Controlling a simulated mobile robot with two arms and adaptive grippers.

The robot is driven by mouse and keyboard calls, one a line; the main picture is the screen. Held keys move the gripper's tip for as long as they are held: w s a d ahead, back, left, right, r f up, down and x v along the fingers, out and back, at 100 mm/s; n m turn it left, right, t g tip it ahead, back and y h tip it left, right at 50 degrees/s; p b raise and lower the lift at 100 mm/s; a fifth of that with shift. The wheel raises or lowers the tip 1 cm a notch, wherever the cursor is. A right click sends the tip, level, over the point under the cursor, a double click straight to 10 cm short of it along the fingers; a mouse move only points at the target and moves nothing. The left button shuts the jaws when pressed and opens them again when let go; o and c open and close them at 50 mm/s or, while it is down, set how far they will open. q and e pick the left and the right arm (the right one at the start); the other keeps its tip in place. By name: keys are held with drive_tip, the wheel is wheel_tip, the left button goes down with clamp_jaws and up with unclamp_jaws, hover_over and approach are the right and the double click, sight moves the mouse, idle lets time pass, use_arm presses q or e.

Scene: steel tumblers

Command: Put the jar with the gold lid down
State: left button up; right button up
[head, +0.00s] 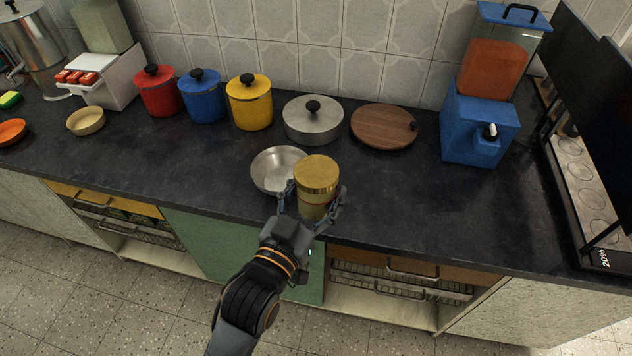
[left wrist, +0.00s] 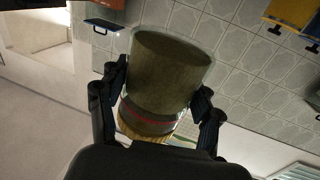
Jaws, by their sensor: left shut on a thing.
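The jar with the gold lid (head: 317,174) is at the front of the dark counter (head: 420,215), to the right of the shallow metal bowl. My left gripper (head: 315,192) is shut on the jar, one finger on each side of its body. In the left wrist view, the jar (left wrist: 170,70) is between both fingers, its ridged gold lid low in the picture and partly hidden. The jar looks upright in the head view. I cannot tell from there whether its base touches the counter. My right gripper is not in view.
The metal bowl (head: 270,183) is close on the left. A lidded steel pot (head: 313,123), a round wooden board (head: 372,133) and a yellow canister (head: 237,110) stand behind. A blue dispenser (head: 465,135) is at the right. The counter between jar and dispenser is clear.

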use_arm(q)
drive_tip(key=shift+r, duration=0.1)
drive_tip(key=s+a+f+n+t+y, duration=0.1)
drive_tip(key=s+a+y, duration=0.3)
drive_tip(key=a, duration=0.6)
drive_tip(key=s+a+f+n+t+y, duration=0.1)
drive_tip(key=s+a+n+y, duration=0.3)
drive_tip(key=a, duration=0.7)
drive_tip(key=shift+n, duration=0.3)
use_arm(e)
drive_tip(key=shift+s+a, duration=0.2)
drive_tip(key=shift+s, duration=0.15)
use_arm(q)
drive_tip(key=shift+d, duration=0.1)
